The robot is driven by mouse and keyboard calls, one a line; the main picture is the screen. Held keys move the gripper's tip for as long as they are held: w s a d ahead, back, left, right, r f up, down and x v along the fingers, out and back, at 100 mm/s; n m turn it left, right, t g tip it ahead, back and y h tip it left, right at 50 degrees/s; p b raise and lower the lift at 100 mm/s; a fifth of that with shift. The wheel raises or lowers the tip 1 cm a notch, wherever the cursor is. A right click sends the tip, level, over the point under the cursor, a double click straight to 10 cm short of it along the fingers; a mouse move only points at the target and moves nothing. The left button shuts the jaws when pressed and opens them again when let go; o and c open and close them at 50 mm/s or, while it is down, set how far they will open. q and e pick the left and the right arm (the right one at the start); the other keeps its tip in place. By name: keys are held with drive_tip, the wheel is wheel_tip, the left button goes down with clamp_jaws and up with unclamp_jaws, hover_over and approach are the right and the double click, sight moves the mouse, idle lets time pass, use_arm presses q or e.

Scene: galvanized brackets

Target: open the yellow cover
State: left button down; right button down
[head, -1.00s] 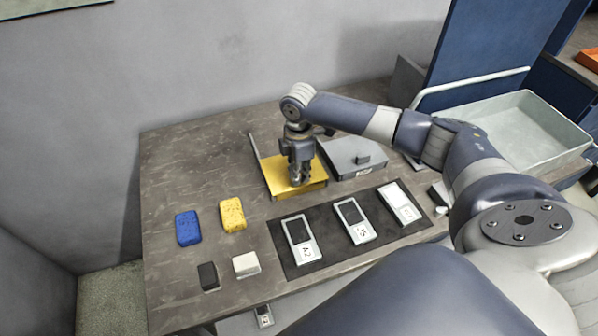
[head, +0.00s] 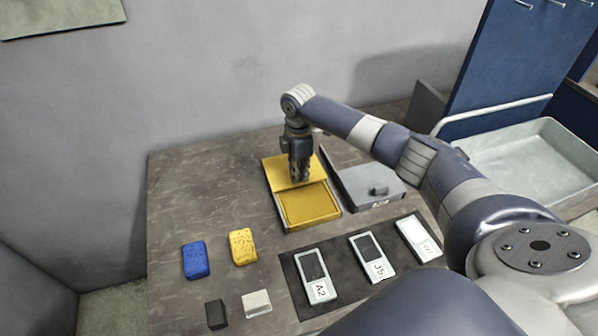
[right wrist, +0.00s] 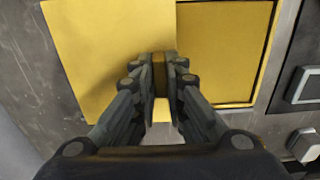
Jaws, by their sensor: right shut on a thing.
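The yellow cover (head: 277,173) lies toward the back of the yellow box (head: 310,206), whose front part is open and shows a yellow inside. In the right wrist view the cover (right wrist: 95,65) is on the left and the open box (right wrist: 225,50) on the right. My right gripper (head: 299,180) points down at the cover. In the right wrist view its fingers (right wrist: 160,75) are closed around a small yellow handle on the cover. My left gripper is not in view.
A grey box (head: 362,186) with a knob stands just right of the yellow box. In front, several labelled devices lie on a dark mat (head: 348,284). A blue sponge (head: 195,260) and a yellow sponge (head: 242,246) lie front left. The table's left back is clear.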

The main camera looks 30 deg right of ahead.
drive_tip(key=c, duration=1.6)
unclamp_jaws()
drive_tip(key=shift+c, duration=0.2)
drive_tip(key=shift+r, duration=0.15)
wheel_tip(320, 180, up, 12)
